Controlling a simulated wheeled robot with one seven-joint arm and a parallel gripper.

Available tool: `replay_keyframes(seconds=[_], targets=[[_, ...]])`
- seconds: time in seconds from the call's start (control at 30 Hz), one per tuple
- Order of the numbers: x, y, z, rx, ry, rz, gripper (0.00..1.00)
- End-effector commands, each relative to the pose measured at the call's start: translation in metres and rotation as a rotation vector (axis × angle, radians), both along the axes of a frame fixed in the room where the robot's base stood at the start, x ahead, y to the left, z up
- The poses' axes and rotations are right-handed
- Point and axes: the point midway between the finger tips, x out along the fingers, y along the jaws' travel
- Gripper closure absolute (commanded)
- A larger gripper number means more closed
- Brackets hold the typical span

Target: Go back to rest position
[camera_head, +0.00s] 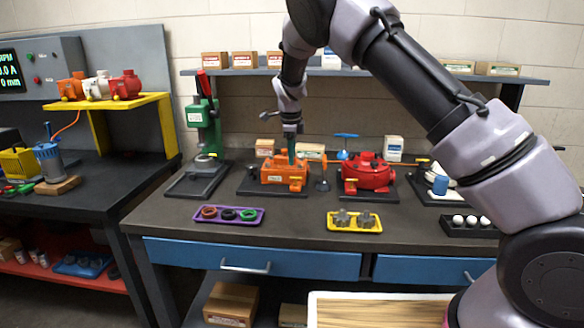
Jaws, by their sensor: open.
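My gripper (290,127) points down above the orange motor housing (285,172) on the dark workbench. A teal-green upright piece (291,150) shows between the gripper and the orange housing. I cannot tell whether the gripper touches it. The fingers are small in this view and partly hard to make out. My arm reaches from the lower right, up over the bench and down to the housing. A red motor housing (367,175) stands to the right of the orange one, on its own dark base.
A green press (204,130) stands left of the orange housing. A purple tray (228,222) with rings and a yellow tray (334,228) with grey parts lie at the front. A shelf (225,72) with boxes runs behind. Motors stand on a yellow stand (110,104) at left.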

Motion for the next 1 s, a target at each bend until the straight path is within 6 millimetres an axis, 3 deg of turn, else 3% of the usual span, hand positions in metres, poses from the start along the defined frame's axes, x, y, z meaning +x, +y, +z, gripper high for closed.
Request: replay_keyframes(seconds=[0.2,0.63,0.77,1.0], targets=[[-0.005,0.001,0.022,0.0,0.0,0.0,0.56],[-0.005,-0.007,0.03,0.009,0.003,0.006,0.56],[-0.007,-0.039,0.061,0.048,0.007,0.045,0.56],[-0.043,-0.127,0.144,0.148,-0.026,0.233,0.56]])
